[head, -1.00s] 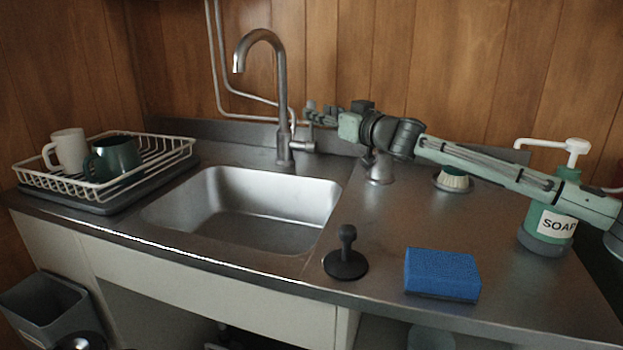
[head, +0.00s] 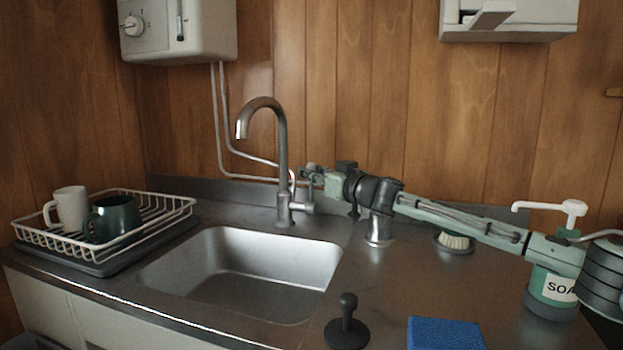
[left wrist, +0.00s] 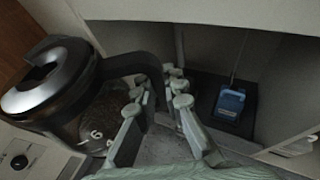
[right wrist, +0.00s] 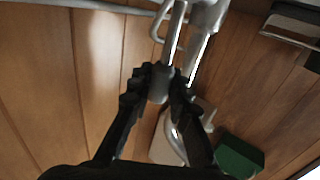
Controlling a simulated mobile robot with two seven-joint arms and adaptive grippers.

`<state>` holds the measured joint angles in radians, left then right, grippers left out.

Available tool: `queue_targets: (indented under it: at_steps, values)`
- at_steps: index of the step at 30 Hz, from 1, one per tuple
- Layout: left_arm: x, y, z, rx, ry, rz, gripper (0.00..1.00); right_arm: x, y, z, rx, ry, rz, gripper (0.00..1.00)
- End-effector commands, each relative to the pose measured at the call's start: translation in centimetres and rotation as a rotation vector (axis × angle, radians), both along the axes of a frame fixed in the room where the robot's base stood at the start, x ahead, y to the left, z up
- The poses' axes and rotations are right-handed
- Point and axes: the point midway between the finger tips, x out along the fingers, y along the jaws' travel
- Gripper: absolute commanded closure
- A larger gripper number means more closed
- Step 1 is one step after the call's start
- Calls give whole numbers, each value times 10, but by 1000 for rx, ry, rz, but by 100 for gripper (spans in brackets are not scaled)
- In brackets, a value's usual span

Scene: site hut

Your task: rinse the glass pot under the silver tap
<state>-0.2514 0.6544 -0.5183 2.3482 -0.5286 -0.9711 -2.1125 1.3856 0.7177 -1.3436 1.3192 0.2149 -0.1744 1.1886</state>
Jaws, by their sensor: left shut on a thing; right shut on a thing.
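The glass pot (left wrist: 100,118), with a dark lid and handle and printed numbers, shows only in the left wrist view. Its glass looks brown inside. My left gripper (left wrist: 160,98) is shut on its handle, in front of an open space under the counter. The silver tap (head: 282,160) stands behind the sink (head: 240,265), its spout over the basin. No water shows below the spout. My right gripper (head: 308,182) is at the tap's side lever (head: 306,207). In the right wrist view its fingers (right wrist: 164,82) are shut on the lever.
A dish rack (head: 30,240) with a white mug and a green mug stands left of the sink. A black plunger-like tool (head: 347,325), a blue sponge (head: 445,334), a brush (head: 455,242) and a soap bottle (head: 552,290) are on the right. A blue object (left wrist: 230,102) sits under the counter.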

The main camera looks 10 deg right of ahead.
Motion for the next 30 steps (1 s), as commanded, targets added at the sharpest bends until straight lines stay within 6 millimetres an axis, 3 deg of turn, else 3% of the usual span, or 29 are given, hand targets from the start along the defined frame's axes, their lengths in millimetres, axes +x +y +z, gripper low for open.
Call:
queue_targets:
  at_steps: [9,18,27,28,30]
  values:
    - [0,0,0,1,-3,0,100,0,0,-1,-1,0,0,100]
    - [0,0,-31,1,-3,0,100,-10,6,-6,-57,-103,2,100]
    - [0,0,-29,1,-3,0,100,-11,6,-2,-66,-113,0,100]
    - [0,0,-29,1,-3,0,100,-11,6,-2,-66,-113,0,82]
    - [0,0,-29,1,-3,0,100,-11,6,-2,-66,-113,0,73]
